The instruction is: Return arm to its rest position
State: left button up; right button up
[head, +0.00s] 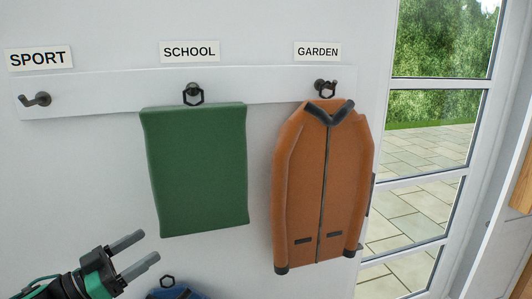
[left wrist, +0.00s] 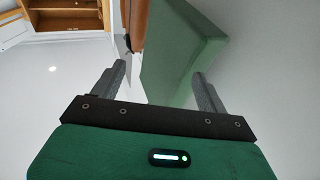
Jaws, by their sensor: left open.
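My left gripper (head: 133,254) comes in at the lower left of the head view. It is open with nothing between its fingers, and sits below and left of the green bag (head: 197,170). In the left wrist view the two grey fingers (left wrist: 162,85) are spread apart, with the green bag (left wrist: 180,50) beyond them. The green bag hangs by a dark ring from the hook under the SCHOOL label. An orange jacket (head: 300,190) hangs from the hook under the GARDEN label. My right gripper is not in view.
The white hook rail (head: 120,93) runs along the wall. The SPORT hook (head: 38,100) is empty. A blue item (head: 178,293) with a dark ring shows at the bottom edge, mostly cut off. A glazed door (head: 430,160) stands to the right. The wall left of the green bag is clear.

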pick_arm(q)
jog(key=s+d+f+n+y, duration=0.1)
jog(key=s+f+n+y, duration=0.2)
jog(key=f+y, duration=0.5)
jog(key=s+d+f+n+y, duration=0.15)
jog(key=f+n+y, duration=0.25)
jog(key=f, duration=0.8)
jog(key=s+f+g+y, duration=0.2)
jog(key=s+f+g, duration=0.4)
jog(key=s, duration=0.5)
jog(key=s+f+g+y, duration=0.1)
jog(key=s+f+g, duration=0.3)
jog(key=s+f, duration=0.5)
notch_tip(320, 180, down, 29)
jog(key=s+g, duration=0.2)
jog(key=s, duration=0.1)
jog(key=s+a+f, duration=0.3)
jog(key=s+f, duration=1.6)
jog(key=f, duration=0.1)
jog(key=shift+g, duration=0.4)
